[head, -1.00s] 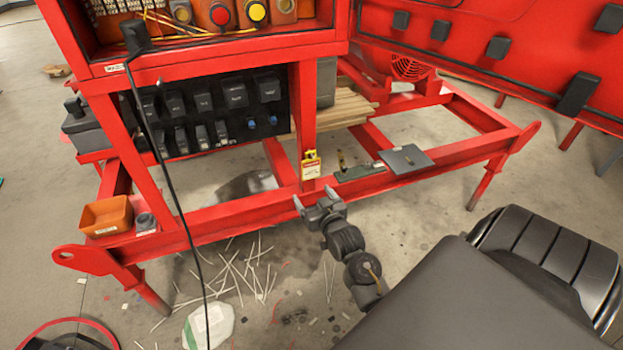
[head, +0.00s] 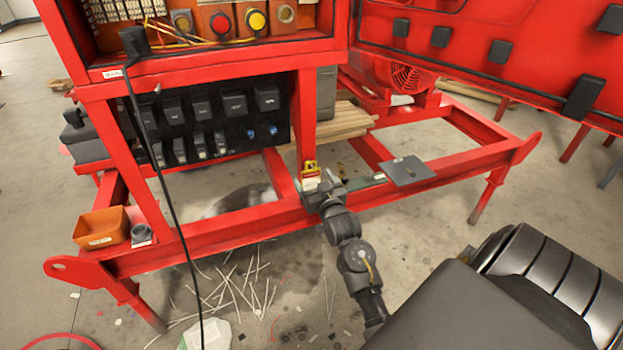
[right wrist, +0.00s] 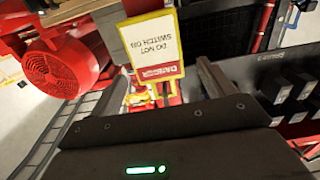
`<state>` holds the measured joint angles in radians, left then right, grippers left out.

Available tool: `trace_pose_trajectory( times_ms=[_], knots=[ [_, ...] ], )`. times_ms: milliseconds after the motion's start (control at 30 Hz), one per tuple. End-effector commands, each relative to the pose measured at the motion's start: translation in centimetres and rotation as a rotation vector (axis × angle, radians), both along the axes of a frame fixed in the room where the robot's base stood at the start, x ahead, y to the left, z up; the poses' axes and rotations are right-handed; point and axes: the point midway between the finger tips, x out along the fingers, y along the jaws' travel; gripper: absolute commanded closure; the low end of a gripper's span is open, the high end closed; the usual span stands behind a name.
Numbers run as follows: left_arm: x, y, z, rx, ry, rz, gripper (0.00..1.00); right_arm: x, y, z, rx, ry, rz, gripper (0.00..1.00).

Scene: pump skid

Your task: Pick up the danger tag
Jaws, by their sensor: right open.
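The danger tag (head: 309,168) is a small yellow-edged card with a red band, at the foot of the red upright on the skid's front rail. In the right wrist view the tag (right wrist: 152,45) shows upside down, with "DO NOT SWITCH ON" and "DANGER" readable. My right gripper (head: 316,182) is open, right at the tag, and hides its lower part in the head view. In the right wrist view the open fingers (right wrist: 160,85) stand to either side of the tag's near end. I cannot tell whether the tag is between the fingertips or just beyond them. My left gripper is not in view.
A grey plate (head: 406,170) lies on the front rail to the right. An orange bin (head: 103,227) and a small dark cup (head: 141,234) stand at the left. A black cable (head: 165,180) hangs in front of the skid. Black lockout devices (head: 205,110) hang on a panel behind.

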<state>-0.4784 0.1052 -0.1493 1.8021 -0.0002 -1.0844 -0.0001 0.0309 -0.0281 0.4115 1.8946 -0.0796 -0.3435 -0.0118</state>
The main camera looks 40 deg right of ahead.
Motion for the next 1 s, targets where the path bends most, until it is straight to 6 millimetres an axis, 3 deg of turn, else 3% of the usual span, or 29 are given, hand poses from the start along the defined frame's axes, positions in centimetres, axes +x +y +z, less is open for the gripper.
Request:
trace_pose_trajectory(
  times_ms=[300, 600, 1000],
  knots=[
    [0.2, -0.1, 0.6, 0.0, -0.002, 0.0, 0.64, 4.0, -1.6, 0.0, 0.0, -0.002, -0.001, 0.18],
    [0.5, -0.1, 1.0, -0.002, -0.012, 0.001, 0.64, 4.5, -1.7, 0.0, 0.0, -0.001, 0.0, 0.18],
    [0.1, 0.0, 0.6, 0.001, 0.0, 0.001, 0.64, 4.4, -1.7, 0.0, 0.0, -0.001, 0.0, 0.67]
  ],
)
